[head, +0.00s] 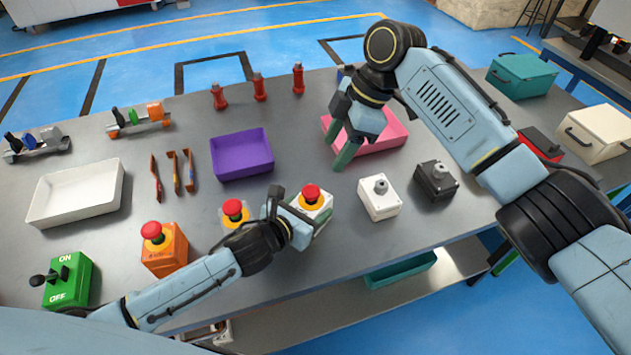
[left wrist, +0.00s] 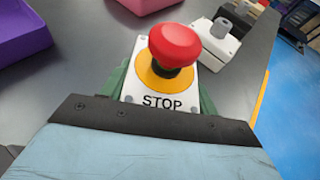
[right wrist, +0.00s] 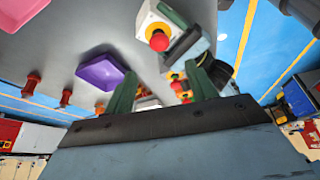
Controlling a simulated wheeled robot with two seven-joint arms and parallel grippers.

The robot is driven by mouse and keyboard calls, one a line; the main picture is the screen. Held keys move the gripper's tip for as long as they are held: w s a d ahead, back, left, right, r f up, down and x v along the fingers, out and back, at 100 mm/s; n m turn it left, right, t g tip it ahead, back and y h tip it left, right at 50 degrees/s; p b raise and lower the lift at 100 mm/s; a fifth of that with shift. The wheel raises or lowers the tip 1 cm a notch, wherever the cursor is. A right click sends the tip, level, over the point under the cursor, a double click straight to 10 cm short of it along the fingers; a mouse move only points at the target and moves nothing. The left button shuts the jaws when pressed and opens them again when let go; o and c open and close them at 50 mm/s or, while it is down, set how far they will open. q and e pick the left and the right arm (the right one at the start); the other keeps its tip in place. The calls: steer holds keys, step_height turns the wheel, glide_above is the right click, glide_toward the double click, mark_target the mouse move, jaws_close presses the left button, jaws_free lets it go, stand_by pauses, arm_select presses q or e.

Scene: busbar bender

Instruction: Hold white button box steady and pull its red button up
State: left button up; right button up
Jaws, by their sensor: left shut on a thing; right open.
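The white button box (head: 321,211) has a red mushroom button (head: 310,193) on a yellow ring. In the left wrist view the box shows its STOP label (left wrist: 163,101) below the red button (left wrist: 174,46). My left gripper (head: 313,217) is shut on the box, its green fingers at the box's two sides. The box stands upright on the table. My right gripper (head: 343,148) is open and empty, behind and above the box, over the table by the pink tray. In the right wrist view the red button (right wrist: 160,42) lies off beyond the fingers.
A white box with a grey knob (head: 380,198) and a black one (head: 436,181) stand right of the box. The pink tray (head: 388,141) and purple tray (head: 242,155) lie behind.

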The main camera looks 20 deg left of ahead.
mark_target(312, 190)
steer(key=x, duration=1.1)
steer(key=shift+c, duration=0.3)
